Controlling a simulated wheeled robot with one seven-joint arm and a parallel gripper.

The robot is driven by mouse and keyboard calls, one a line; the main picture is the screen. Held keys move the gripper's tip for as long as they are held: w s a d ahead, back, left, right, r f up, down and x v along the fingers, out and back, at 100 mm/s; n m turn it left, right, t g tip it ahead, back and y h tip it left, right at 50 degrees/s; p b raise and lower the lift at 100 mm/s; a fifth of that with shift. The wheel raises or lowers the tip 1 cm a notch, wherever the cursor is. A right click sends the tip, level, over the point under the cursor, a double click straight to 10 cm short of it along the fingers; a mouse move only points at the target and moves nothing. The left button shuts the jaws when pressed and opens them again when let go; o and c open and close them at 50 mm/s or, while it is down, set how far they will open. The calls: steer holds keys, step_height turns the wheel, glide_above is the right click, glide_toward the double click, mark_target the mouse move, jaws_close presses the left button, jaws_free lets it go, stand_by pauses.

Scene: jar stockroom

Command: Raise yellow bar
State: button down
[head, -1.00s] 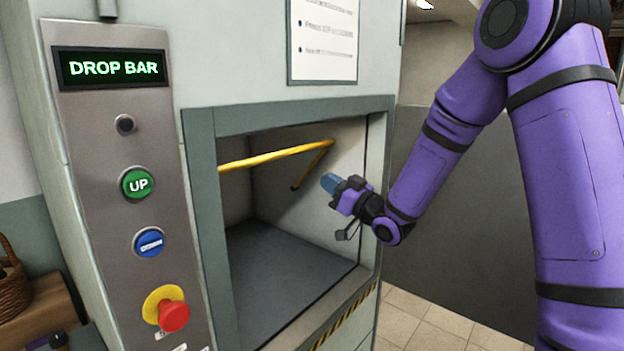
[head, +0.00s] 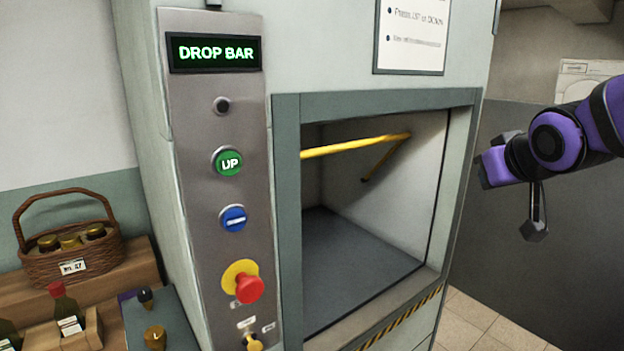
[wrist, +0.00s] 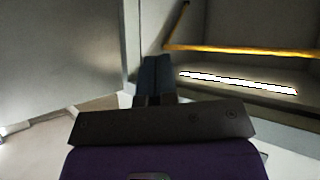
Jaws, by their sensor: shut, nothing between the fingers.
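The yellow bar (head: 352,146) is high in the opening of the lift cabinet in the head view. Its side arm slopes down and back to a pivot on the inner right wall, so the bar sits above that pivot. The bar also crosses the upper right of the wrist view (wrist: 240,49). My gripper (wrist: 156,62) is shut and empty, its blue-grey fingers together. In the head view my gripper is outside the cabinet, right of the opening and apart from the bar; its fingertips are hard to make out there.
The control panel (head: 187,130) reads "DROP BAR". It has a green UP button (head: 227,162), a blue button (head: 233,218) and a red stop knob (head: 249,289). The cabinet floor (head: 355,255) is bare. A wicker basket (head: 68,250) with jars stands at left.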

steer(key=s+f+m+g, duration=0.1)
steer(key=s+g, duration=0.4)
steer(key=s, duration=1.5)
steer(key=shift+f+m+g+y, duration=0.3)
steer(key=shift+f+g, duration=0.05)
steer(key=shift+g, duration=0.05)
